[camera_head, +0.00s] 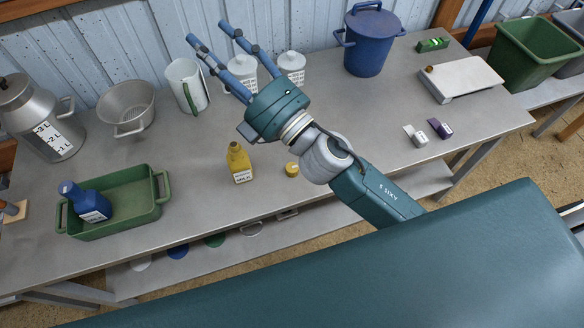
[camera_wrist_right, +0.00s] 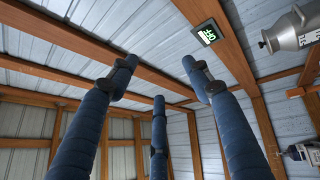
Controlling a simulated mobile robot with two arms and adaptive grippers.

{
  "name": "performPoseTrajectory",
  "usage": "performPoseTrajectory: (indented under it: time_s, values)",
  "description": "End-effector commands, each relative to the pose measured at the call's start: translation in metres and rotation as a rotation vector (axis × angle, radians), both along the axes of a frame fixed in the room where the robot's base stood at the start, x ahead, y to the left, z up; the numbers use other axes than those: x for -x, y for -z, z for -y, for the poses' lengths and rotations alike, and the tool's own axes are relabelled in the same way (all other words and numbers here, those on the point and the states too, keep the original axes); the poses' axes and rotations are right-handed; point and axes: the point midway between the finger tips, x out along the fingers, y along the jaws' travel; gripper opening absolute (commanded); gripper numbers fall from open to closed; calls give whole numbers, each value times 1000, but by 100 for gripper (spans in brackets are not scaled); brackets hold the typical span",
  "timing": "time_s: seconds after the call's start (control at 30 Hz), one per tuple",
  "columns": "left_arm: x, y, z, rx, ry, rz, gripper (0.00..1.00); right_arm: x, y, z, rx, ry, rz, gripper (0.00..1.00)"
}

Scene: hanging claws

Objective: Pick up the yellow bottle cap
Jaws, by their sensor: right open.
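The yellow bottle cap (camera_head: 291,169) lies on the grey metal table (camera_head: 330,200), near its front edge. The yellow bottle (camera_head: 239,162) stands upright to the left of the cap. My right gripper (camera_head: 222,60) is open and empty, raised above the table, with its blue fingers pointing up and away to the left. Its wrist is close to the cap in the picture but apart from it. In the right wrist view the spread fingers (camera_wrist_right: 155,90) face the wall and roof beams, and the cap does not show. My left gripper is not in view.
A green tray (camera_head: 128,228) holding a blue bottle (camera_head: 86,201) stands at the left. Table around the cap is clear.

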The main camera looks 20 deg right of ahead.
Motion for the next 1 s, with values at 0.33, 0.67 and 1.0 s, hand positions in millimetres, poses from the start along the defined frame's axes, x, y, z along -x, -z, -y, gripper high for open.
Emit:
performPoseTrajectory:
  time_s: [0.33, 0.67, 1.0]
  values:
    - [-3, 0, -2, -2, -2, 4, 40, 91, 189, -91, 1355, -866, 732, 49]
    - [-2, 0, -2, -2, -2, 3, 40, 43, 288, 115, 2121, -1307, 538, 49]
    - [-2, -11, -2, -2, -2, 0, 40, 38, 328, 135, 2185, -1356, 485, 49]
